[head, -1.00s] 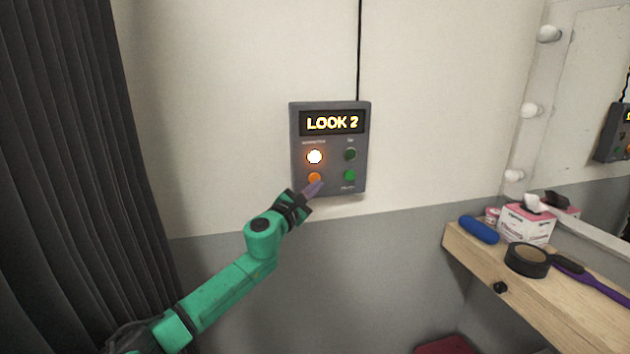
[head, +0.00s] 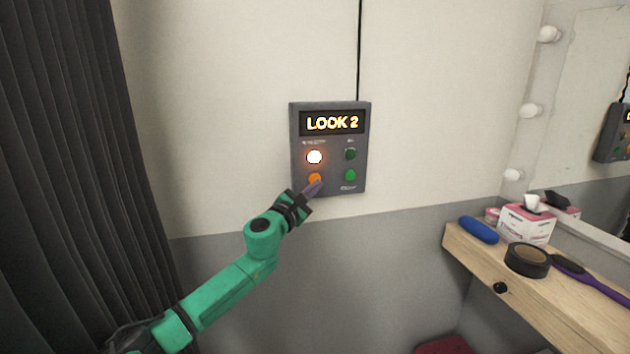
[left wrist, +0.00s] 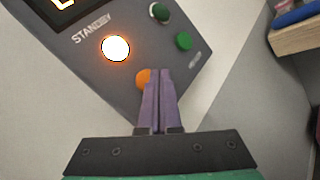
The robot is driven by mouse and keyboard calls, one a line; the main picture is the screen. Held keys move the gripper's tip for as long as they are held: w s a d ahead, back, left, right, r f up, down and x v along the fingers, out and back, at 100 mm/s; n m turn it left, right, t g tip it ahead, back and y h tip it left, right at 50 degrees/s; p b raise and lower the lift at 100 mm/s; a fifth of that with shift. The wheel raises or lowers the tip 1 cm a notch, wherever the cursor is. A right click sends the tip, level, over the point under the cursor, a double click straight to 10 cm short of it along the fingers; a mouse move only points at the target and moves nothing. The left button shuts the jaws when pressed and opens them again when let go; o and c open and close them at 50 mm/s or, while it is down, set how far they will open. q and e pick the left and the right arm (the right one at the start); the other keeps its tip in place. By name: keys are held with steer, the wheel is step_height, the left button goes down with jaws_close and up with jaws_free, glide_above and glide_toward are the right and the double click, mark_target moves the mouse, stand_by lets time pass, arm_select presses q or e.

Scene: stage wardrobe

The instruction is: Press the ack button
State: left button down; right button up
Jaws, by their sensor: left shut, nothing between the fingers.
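A grey control panel (head: 331,190) is fixed to the wall, and its display (head: 332,122) reads "LOOK 2". On its left a round lamp (head: 314,157) glows white-orange, labelled "STANDBY" in the left wrist view (left wrist: 116,48). Below it is an orange button (head: 314,177), also in the left wrist view (left wrist: 143,76). My left gripper (head: 318,184) is shut and empty, its purple fingertips at the orange button's lower right, partly covering it. I cannot tell whether they touch it. On the panel's right are a dark green lamp (head: 350,154) and a green button (head: 350,175). My right gripper is out of view.
A dark curtain (head: 70,150) hangs at the left. The wall around the panel is clear.

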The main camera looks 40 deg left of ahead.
arm_select(q)
steer(key=shift+a, duration=0.1)
stand_by(0.3)
steer(key=shift+w+a, duration=0.25)
steer(key=shift+w+a+b, duration=0.2)
steer(key=shift+a+b, duration=0.15)
steer(key=shift+b, duration=0.2)
stand_by(0.5)
stand_by(0.3)
steer(key=shift+s+d, duration=0.45)
steer(key=shift+d, duration=0.25)
steer(key=s+d+p, duration=0.1)
steer(key=d, duration=0.1)
steer(key=s+d+p, duration=0.1)
steer(key=s+d, duration=0.1)
steer(key=shift+p, duration=0.35)
steer(key=shift+w+f, duration=0.1)
steer(key=shift+f, duration=0.05)
stand_by(0.4)
